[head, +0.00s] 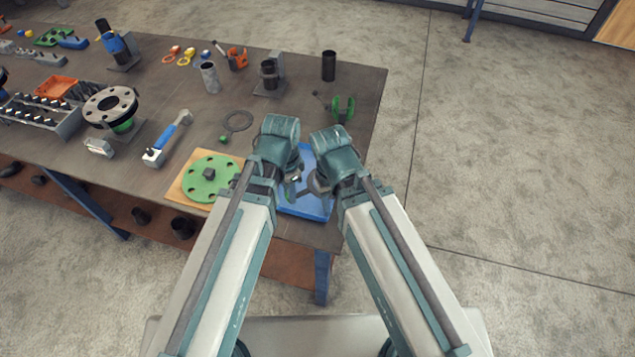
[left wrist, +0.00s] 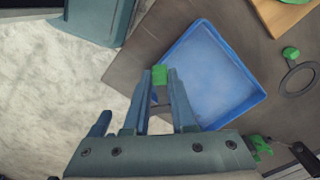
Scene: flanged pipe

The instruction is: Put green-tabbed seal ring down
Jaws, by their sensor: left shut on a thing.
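My left gripper (left wrist: 160,78) is shut on a small green tab (left wrist: 159,75), pinched between its fingertips. The ring part of this held piece cannot be made out. In the wrist view the fingertips lie over the left edge of a blue tray (left wrist: 212,75); their height above it is unclear. In the head view my left gripper (head: 289,186) is beside my right gripper (head: 314,184), both over the tray (head: 306,208). The right gripper's jaws are not clear. Another dark ring with a green tab (head: 238,121) lies on the table beyond the tray, also in the wrist view (left wrist: 298,79).
A green flange disc (head: 209,180) on a wooden board is left of the tray. A blue-handled tool (head: 166,141), a flanged pipe (head: 110,105) and a green clamp-like part (head: 343,108) stand around. The table's right edge is close to the tray. Bare table (head: 290,105) lies beyond the grippers.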

